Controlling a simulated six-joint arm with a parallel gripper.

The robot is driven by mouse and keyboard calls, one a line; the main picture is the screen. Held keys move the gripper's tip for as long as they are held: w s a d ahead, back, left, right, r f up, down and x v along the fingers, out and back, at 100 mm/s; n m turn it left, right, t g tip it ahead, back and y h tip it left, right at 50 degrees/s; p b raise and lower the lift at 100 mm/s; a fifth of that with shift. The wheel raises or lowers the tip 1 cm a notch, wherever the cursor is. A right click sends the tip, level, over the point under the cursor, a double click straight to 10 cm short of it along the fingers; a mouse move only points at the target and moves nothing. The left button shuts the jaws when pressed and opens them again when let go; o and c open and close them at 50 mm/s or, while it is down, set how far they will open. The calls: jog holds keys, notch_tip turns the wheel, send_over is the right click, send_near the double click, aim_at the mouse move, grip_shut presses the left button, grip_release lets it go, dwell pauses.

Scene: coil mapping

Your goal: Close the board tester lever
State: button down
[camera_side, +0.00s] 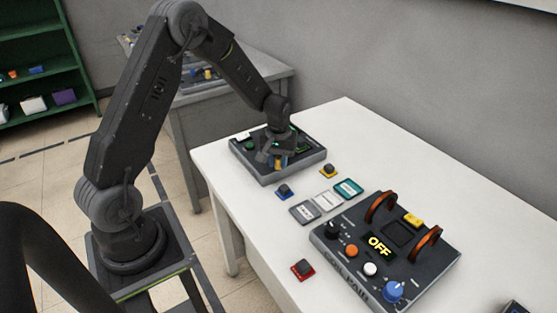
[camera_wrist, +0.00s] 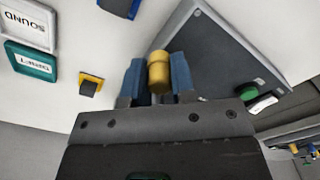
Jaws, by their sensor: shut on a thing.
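The board tester (camera_side: 300,170) is a dark, flat box at the far left end of the white table; its dark top also shows in the wrist view (camera_wrist: 212,48). My gripper (camera_side: 277,154) is low over it and hides much of its top. In the wrist view my gripper's blue fingers (camera_wrist: 157,76) are shut on a yellow cylindrical piece (camera_wrist: 159,70), which looks like the lever's grip. The rest of the lever is hidden, and I cannot tell its angle. A small green part (camera_wrist: 252,92) sits on the tester's top.
A dark console (camera_side: 345,262) reading OFF, with two upright orange-and-black handles, stands at the front right. Between it and the tester lie label cards (camera_side: 327,201) and small blue (camera_side: 284,190) and yellow (camera_side: 328,170) blocks. A red block (camera_side: 303,269) lies near the front edge.

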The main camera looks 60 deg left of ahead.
aim_at(268, 164)
jog(key=shift+a, duration=0.15)
jog(key=shift+s+a+m, duration=0.2)
jog(key=shift+a+m, duration=0.3)
jog(key=shift+m, duration=0.25)
jog(key=shift+s+a+m, duration=0.2)
jog(key=shift+a+m, duration=0.3)
jog(key=shift+m, duration=0.25)
jog(key=a+m, duration=0.2)
jog(key=shift+m, duration=0.4)
jog(key=a+m, duration=0.2)
jog(key=m, duration=0.1)
jog(key=shift+w+a, duration=0.1)
jog(key=shift+w+a+m, duration=0.2)
jog(key=shift+a+m, duration=0.2)
jog(key=shift+m, duration=0.3)
jog(key=shift+w+a+m, duration=0.2)
jog(key=shift+a+m, duration=0.2)
jog(key=shift+m, duration=0.3)
jog(key=c, duration=1)
grip_release()
jog(key=shift+o, duration=0.2)
jog(key=shift+d, duration=0.1)
